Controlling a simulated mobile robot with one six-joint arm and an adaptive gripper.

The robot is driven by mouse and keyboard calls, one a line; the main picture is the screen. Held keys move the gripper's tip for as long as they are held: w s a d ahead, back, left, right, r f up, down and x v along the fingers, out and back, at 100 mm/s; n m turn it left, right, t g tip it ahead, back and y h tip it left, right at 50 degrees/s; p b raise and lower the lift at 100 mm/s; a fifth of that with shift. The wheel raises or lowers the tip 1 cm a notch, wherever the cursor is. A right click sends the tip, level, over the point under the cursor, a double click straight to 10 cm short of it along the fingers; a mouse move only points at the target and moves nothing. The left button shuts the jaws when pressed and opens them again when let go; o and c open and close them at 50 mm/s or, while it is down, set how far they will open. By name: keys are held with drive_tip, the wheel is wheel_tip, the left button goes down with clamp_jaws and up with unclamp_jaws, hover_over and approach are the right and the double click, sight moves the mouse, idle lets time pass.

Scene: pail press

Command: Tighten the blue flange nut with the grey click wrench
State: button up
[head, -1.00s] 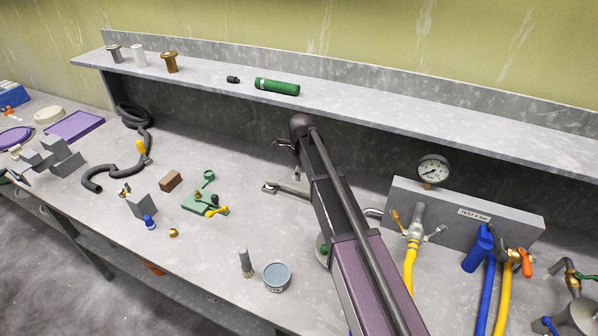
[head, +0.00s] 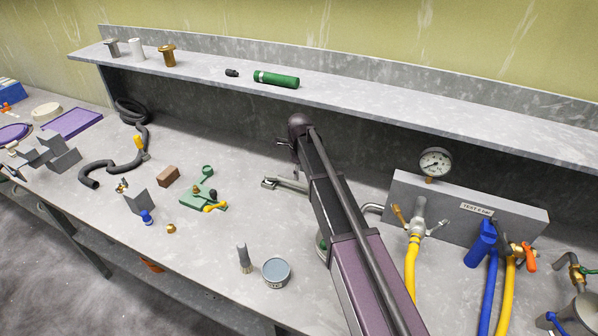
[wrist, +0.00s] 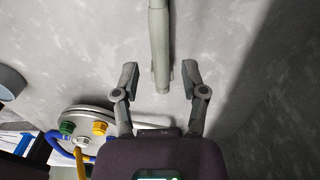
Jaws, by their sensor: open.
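The grey click wrench (head: 291,185) lies on the bench behind my arm, its head end to the left in the head view. In the wrist view its grey handle (wrist: 159,40) runs down from the top edge and ends between my fingertips. My gripper (wrist: 159,68) is open, with one finger on each side of the handle; I cannot tell whether they touch it. A round metal flange (wrist: 98,112) at lower left in the wrist view carries a green nut (wrist: 67,127), a yellow nut (wrist: 99,128) and a white one. I cannot make out the blue flange nut for certain.
A test block with a gauge (head: 435,162) and blue and yellow hoses stands on the right. A grey tin (head: 276,272) and brush (head: 244,258) stand in front. A green fixture (head: 203,194) is left of the wrench. The shelf (head: 350,103) overhangs the back.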

sight(299, 183)
drive_tip(key=shift+f+b, duration=2.55)
drive_tip(key=shift+f, duration=0.35)
drive_tip(key=shift+r, duration=0.15)
clamp_jaws()
drive_tip(key=shift+r+p, duration=2.55)
drive_tip(key=shift+p, duration=0.15)
